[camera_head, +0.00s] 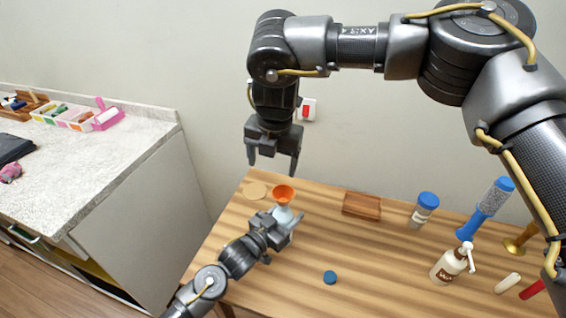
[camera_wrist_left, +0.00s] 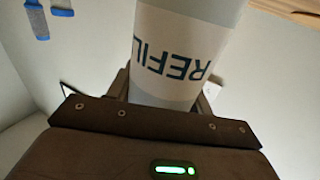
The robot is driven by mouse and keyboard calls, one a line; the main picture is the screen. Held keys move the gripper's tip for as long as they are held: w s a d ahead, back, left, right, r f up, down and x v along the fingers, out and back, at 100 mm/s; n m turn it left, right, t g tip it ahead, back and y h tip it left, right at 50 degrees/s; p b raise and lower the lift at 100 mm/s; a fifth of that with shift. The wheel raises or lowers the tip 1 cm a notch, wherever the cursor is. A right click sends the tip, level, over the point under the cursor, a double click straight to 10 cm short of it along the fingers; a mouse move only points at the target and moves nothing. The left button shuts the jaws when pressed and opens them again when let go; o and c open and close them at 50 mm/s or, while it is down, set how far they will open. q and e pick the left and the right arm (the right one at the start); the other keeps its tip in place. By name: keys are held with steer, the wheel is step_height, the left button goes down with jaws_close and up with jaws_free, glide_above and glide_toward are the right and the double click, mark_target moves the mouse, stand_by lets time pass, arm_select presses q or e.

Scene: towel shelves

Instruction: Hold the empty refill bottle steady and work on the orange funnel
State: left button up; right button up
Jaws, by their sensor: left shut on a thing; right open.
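The orange funnel (camera_head: 284,192) sits at the mouth of the pale refill bottle (camera_head: 283,213) on the wooden table. My left gripper (camera_head: 285,226) is shut on the bottle from the near side. In the left wrist view the bottle (camera_wrist_left: 185,50) stands between the jaws, with its REFILL label facing the camera; the funnel is not seen there. My right gripper (camera_head: 271,168) is open and empty, pointing down above and slightly left of the funnel, apart from it. The bottle's lower part is partly hidden by my left gripper.
A round tan disc (camera_head: 255,190) lies left of the funnel. A blue cap (camera_head: 330,277) lies in front. A wooden tray (camera_head: 362,206), a blue-lidded jar (camera_head: 424,210) and a pump bottle (camera_head: 450,265) stand to the right. A counter (camera_head: 95,165) is at left.

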mark_target(283, 193)
steer(key=d+n, duration=0.1)
steer(key=n, duration=0.1)
steer(key=w+d+f+n+h, duration=0.1)
steer(key=shift+w+n+g, duration=0.1)
steer(key=shift+n+g, duration=0.2)
steer(key=shift+n, duration=0.1)
steer(key=shift+w+d+n, duration=0.1)
steer(key=shift+d+n, duration=0.2)
steer(key=shift+n, duration=0.6)
steer(key=n, duration=0.2)
steer(key=s+n+g, duration=0.1)
steer(key=n, duration=0.1)
steer(key=shift+a, duration=0.1)
step_height(283, 193, down, 12)
steer(key=shift+f, duration=0.1)
steer(key=shift+c, duration=0.4)
steer(key=c, duration=0.9)
steer(key=shift+r, duration=0.2)
steer(key=shift+r, duration=2.75)
